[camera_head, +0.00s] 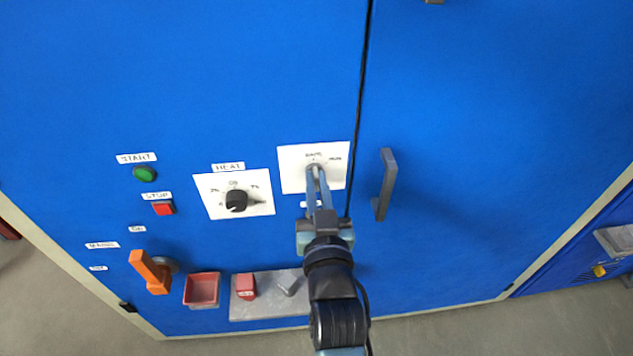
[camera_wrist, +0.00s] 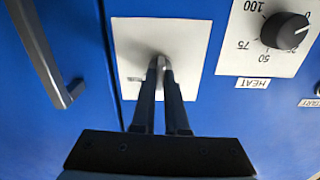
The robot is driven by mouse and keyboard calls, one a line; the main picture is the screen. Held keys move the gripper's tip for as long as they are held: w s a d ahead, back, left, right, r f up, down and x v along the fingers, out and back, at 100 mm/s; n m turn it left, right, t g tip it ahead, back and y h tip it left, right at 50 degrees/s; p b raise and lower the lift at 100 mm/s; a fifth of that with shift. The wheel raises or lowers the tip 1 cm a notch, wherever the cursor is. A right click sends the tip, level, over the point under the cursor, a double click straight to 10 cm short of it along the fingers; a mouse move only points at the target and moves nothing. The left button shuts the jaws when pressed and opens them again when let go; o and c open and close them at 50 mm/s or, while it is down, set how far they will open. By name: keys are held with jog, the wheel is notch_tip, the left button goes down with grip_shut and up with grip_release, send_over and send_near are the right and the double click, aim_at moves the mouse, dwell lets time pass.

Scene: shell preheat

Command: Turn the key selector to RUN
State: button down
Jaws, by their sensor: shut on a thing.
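The key selector's white plate (camera_head: 336,176) is on the blue cabinet front, left of the door seam. It also shows in the wrist view (camera_wrist: 192,40). My gripper (camera_head: 314,168) reaches up to this plate, with its fingertips together on the key selector at the plate's middle. In the wrist view my gripper (camera_wrist: 160,64) is closed on a small part there. The fingers hide most of the key selector, so its pointing direction cannot be told. Small lettering shows along the top and right of the plate, including what looks like RUN.
A HEAT dial (camera_head: 236,201) is left of the plate. A grey door handle (camera_head: 386,184) is close on the right. A green START button (camera_head: 144,174), red STOP button (camera_head: 163,208) and orange lever (camera_head: 150,271) are further left. A grey shelf (camera_head: 262,309) with small blocks is below.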

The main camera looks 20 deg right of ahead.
jog(key=m+p, duration=0.2)
jog(key=m, duration=0.3)
jog(key=shift+d+m, duration=0.15)
jog(key=shift+m, duration=0.25)
jog(key=m+p, duration=0.2)
jog(key=m, duration=0.3)
jog(key=shift+f, duration=0.1)
jog(key=shift+m, duration=0.3)
jog(key=c, duration=0.9)
grip_release()
jog(key=shift+c, duration=0.2)
jog(key=shift+s, duration=0.15)
jog(key=v, duration=1.2)
jog(key=shift+s+b, duration=0.35)
jog(key=shift+s, duration=0.05)
